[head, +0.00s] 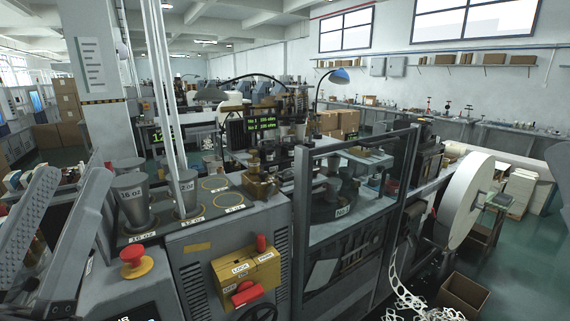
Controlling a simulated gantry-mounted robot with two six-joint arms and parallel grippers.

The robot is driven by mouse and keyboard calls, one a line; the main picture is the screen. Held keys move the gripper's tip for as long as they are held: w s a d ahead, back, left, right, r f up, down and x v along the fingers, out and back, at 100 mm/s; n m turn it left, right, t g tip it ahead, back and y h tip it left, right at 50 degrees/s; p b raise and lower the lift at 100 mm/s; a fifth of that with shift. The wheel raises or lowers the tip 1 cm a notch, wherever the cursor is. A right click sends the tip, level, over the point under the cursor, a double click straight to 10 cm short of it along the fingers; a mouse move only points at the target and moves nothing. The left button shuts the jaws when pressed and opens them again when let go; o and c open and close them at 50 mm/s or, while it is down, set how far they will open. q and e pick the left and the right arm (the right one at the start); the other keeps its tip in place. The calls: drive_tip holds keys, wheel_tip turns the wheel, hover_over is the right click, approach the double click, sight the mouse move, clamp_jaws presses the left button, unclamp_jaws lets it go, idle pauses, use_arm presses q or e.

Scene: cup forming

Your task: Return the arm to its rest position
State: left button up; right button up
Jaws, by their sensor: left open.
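My left gripper (72,178) is at the left edge of the head view. Its two grey fingers point up and stand apart, with nothing between them. It is left of the cup-forming machine (190,262) and just left of a grey cup-shaped piece marked 16 oz (131,200). A second such piece marked 12 oz (185,195) stands to the right on the same top panel, below thin vertical rods.
A red mushroom button (134,256) on a yellow base is close to my left gripper. A yellow lock box (246,275) with a red handle is on the machine's front. A clear-panelled guard (345,220) stands at centre. A large white roll (466,200) and an open carton (462,294) are at right.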

use_arm(q)
wheel_tip(320, 180, up, 36)
drive_tip(key=s+d+m+t+h+p, duration=0.1)
drive_tip(key=s+d+h+p, duration=0.1)
drive_tip(key=p, duration=3)
drive_tip(key=shift+s+f, duration=0.2)
drive_tip(key=shift+s, duration=0.2)
